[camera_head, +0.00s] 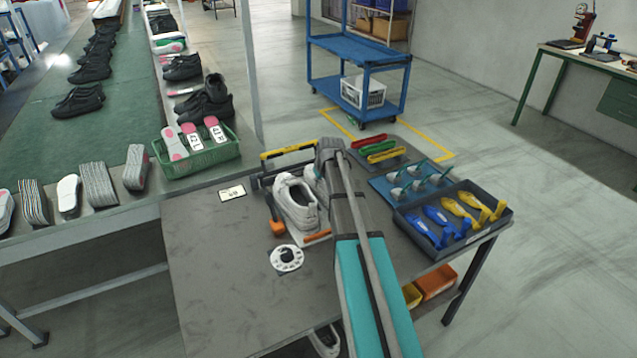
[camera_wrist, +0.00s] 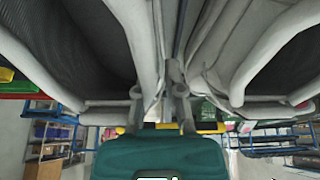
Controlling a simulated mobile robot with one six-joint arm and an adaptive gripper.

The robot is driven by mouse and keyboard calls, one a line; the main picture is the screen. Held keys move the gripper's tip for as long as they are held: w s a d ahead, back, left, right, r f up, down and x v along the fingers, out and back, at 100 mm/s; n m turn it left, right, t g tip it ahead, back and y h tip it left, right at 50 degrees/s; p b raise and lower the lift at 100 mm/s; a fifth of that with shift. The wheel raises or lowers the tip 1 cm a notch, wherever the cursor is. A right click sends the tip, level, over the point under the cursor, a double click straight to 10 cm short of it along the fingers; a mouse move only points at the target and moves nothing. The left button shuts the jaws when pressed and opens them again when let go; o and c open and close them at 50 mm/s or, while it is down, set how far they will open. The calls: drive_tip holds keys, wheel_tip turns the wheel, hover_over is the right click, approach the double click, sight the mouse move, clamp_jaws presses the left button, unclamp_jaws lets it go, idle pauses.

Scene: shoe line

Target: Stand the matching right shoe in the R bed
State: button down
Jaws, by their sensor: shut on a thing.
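A white-grey shoe (camera_head: 292,203) sits on the left side of a low fixture (camera_head: 316,239) on the grey table. A second pale shoe (camera_head: 316,186) is beside it on the right, mostly hidden behind my arm. In the wrist view two grey shoe openings with dark linings fill the upper left (camera_wrist: 75,45) and upper right (camera_wrist: 250,45). My gripper (camera_wrist: 162,98) is shut on a shoe's upper edge between them. Which bed is marked R and whether the held shoe touches its bed cannot be seen.
A yellow-barred clamp frame (camera_head: 288,150) stands behind the shoes. An orange-handled tool (camera_head: 275,215) and white disc (camera_head: 286,258) lie left and in front. A dark tray (camera_head: 455,220) of blue and yellow shoe forms is at right. The table's front left is clear.

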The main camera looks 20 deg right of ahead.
drive_tip(key=c, duration=0.7)
unclamp_jaws()
drive_tip(key=shift+r, duration=0.1)
drive_tip(key=shift+r+p, duration=4.95)
drive_tip(key=shift+p, duration=0.1)
drive_tip(key=s+a+g, duration=0.1)
drive_tip(key=s+a, duration=0.6)
drive_tip(key=s, duration=0.1)
drive_tip(key=s+a+f+g, duration=0.1)
drive_tip(key=s+a+g, duration=0.1)
drive_tip(key=s+a, duration=0.6)
drive_tip(key=s+a+m+g, duration=0.1)
drive_tip(key=s+a, duration=0.7)
drive_tip(key=s, duration=0.2)
drive_tip(key=shift+a+f+g, duration=0.1)
drive_tip(key=shift+f+g, duration=0.15)
drive_tip(key=shift+g, duration=0.05)
